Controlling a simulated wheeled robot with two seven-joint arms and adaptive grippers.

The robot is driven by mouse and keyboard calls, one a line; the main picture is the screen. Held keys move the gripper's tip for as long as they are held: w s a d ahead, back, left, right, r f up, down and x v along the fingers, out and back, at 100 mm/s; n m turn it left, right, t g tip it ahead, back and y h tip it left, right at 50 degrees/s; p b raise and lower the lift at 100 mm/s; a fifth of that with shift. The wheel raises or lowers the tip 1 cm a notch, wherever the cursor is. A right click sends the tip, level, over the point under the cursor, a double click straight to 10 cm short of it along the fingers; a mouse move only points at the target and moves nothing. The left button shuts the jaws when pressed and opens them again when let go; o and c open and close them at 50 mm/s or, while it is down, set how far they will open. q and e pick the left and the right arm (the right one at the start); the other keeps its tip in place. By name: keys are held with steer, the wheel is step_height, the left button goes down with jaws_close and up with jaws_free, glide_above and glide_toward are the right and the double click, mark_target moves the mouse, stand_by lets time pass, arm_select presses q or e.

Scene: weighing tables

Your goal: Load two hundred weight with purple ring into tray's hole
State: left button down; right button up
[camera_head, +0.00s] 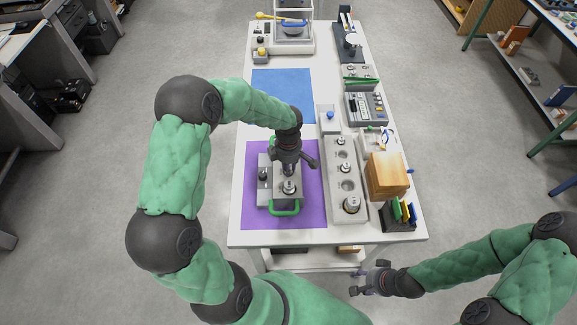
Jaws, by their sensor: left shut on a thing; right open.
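A grey tray (285,199) with a green handle (284,212) at its near end lies on the purple mat (313,215). A metal weight (289,186) stands in its near part and another (263,174) at its left side. My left gripper (289,168) points down over the tray's middle, just behind the near weight. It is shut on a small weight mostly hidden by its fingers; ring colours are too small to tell. My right gripper (364,281) is open and empty, off the table's near edge.
A long grey weight block (334,179) right of the mat holds several weights, with an empty hole (347,186) before the large near weight (351,204). A wooden box (387,177) and a small dark rack (398,217) stand to its right. The blue mat (281,88) is clear.

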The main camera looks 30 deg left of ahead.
arm_select(q)
steer(key=c, duration=1.1)
jaws_free()
steer(key=shift+r+p, duration=0.35)
steer(key=shift+r, duration=0.15)
step_height(320, 180, up, 11)
steer(key=shift+r+p, duration=0.15)
steer(key=shift+p, duration=0.7)
